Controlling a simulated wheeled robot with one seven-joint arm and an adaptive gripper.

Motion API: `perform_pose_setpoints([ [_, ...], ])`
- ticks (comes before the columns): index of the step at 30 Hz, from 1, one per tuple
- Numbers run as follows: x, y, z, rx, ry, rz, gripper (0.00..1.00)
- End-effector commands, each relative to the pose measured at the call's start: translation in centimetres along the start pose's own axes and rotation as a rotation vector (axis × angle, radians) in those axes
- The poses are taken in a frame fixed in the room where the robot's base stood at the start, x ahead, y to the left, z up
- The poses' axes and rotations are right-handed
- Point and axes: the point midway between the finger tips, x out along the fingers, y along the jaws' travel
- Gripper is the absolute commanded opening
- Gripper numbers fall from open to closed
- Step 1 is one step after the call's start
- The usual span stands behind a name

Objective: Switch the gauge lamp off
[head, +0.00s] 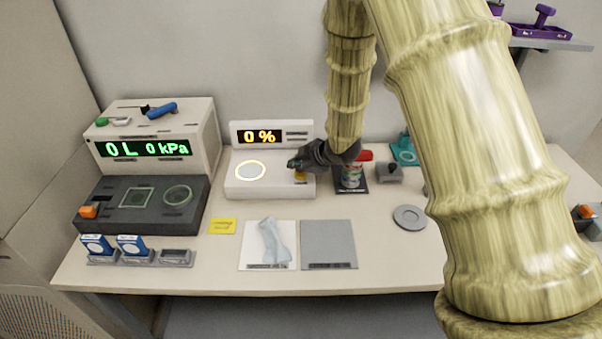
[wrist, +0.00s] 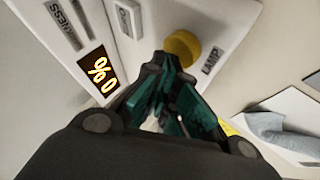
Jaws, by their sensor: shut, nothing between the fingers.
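The white gauge (head: 242,188) stands at the back middle of the table with an orange "0 %" display (head: 262,136). Its round window (head: 250,170) has a glowing warm rim. A yellow knob (wrist: 183,47) sits on the gauge beside a "LAMP" label (wrist: 212,60); in the head view the knob (head: 300,176) shows just below my fingers. My gripper (head: 294,164) is shut and empty, over the right part of the gauge. In the wrist view its fingertips (wrist: 168,62) are right by the knob; whether they touch it I cannot tell.
A grey box (head: 130,222) and a kPa readout unit (head: 205,135) stand at left. A yellow note (head: 222,226), a cloth (head: 272,240) and a grey mat (head: 329,240) lie in front.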

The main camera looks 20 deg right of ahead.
Motion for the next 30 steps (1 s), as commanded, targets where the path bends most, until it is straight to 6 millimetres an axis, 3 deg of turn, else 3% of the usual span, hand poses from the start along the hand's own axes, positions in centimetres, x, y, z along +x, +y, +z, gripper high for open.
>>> perform_pose_setpoints([
  [30,0.67,-0.50,0.50,0.000,0.000,0.000,0.00],
])
